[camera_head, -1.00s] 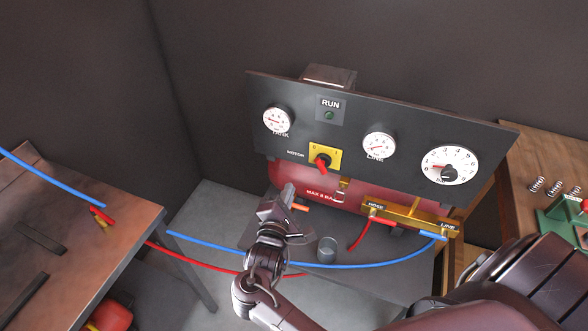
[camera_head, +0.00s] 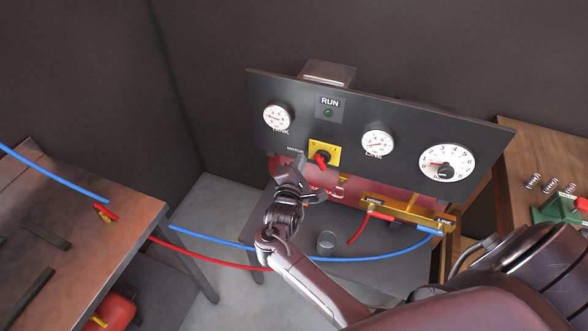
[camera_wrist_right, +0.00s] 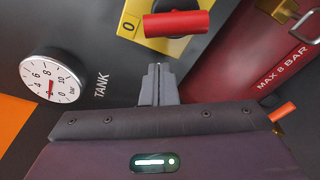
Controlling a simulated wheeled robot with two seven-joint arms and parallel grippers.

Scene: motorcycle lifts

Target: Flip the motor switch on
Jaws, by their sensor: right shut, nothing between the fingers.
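The motor switch is a red handle (camera_head: 321,159) on a yellow plate (camera_head: 331,149) on the black panel (camera_head: 400,128). My right gripper (camera_head: 300,162) is just left of and below the handle in the head view. In the wrist view its closed fingertips (camera_wrist_right: 157,72) point at the handle from just below, with nothing between them; contact cannot be told. The run lamp (camera_head: 328,113) is dark green. My left gripper is not in view.
Gauges (camera_head: 278,117) flank the switch on the panel. A red tank (camera_head: 290,166) sits behind and below it. A brass manifold (camera_head: 405,210) with red and blue hoses is at lower right. A grey cup (camera_head: 325,242) stands on the bench below.

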